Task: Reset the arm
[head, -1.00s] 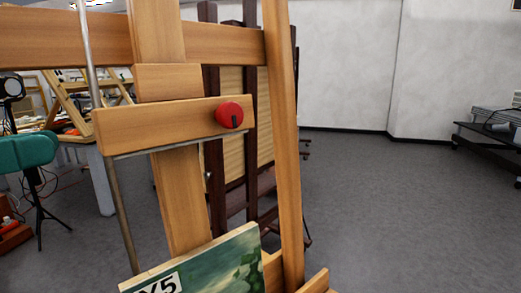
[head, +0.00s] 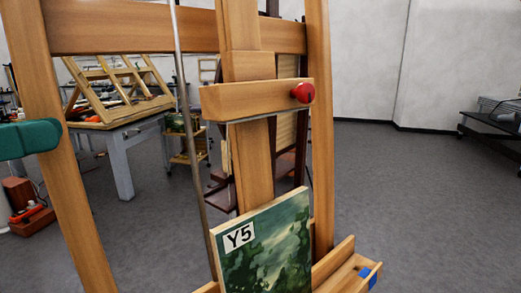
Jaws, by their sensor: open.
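My arm and gripper do not show in the head view. A wooden easel (head: 252,165) stands close in front of me. Its top clamp bar (head: 255,99) has a red knob (head: 303,93) at the right end. A painted panel (head: 268,250) with a green landscape and a white "Y5" label (head: 239,237) stands on the easel, its lower part cut off by the frame.
A wooden ledge (head: 335,262) with blue bits sticks out at lower right. A dark cart (head: 492,125) stands far right. Grey floor (head: 425,200) is open on the right.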

